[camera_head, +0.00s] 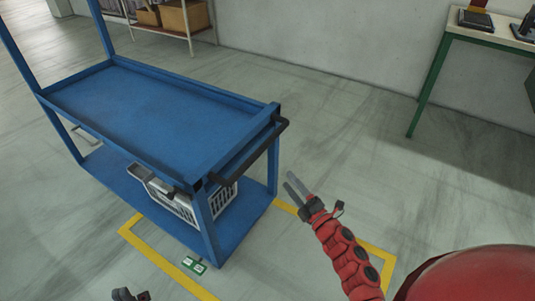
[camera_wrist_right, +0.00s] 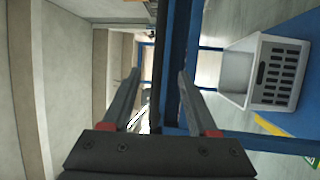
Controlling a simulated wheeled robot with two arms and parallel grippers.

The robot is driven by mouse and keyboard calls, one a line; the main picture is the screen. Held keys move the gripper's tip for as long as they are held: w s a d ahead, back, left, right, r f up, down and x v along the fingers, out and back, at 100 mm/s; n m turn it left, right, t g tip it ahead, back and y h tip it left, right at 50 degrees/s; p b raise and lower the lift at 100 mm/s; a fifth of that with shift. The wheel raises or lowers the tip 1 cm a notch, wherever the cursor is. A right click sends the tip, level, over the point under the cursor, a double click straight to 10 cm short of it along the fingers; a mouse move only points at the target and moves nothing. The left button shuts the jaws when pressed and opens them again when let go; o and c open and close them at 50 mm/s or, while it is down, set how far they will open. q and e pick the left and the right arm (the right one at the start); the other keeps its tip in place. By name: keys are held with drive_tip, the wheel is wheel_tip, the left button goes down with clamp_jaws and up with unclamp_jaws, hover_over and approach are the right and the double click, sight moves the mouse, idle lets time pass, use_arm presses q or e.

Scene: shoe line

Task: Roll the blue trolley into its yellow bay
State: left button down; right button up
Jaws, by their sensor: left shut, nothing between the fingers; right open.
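The blue trolley (camera_head: 150,105) stands at the left in the head view, its near end over the far edge of the yellow bay outline (camera_head: 158,262) on the floor. Its dark handle (camera_head: 262,153) runs across the near end; in the right wrist view it seems to run between the fingers, farther out. My right gripper (camera_head: 291,184) is open and empty, just right of the handle and apart from it; its fingers also show in the right wrist view (camera_wrist_right: 158,88). My left gripper (camera_head: 130,295) shows only as a dark tip at the bottom edge, shut and empty.
A grey basket (camera_head: 178,203) sits on the trolley's lower shelf. A green-legged table (camera_head: 430,85) stands at the right wall, and a rack with cardboard boxes (camera_head: 185,15) at the back. A green label (camera_head: 194,265) lies by the bay line. Floor right of the trolley is clear.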

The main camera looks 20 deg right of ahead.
sight(261, 149)
drive_tip(key=x, duration=1.6)
drive_tip(key=shift+w+a+b, duration=0.1)
drive_tip(key=shift+a+b, duration=0.15)
drive_tip(key=shift+b, duration=0.15)
drive_tip(key=shift+r, duration=0.1)
clamp_jaws()
idle(0.3)
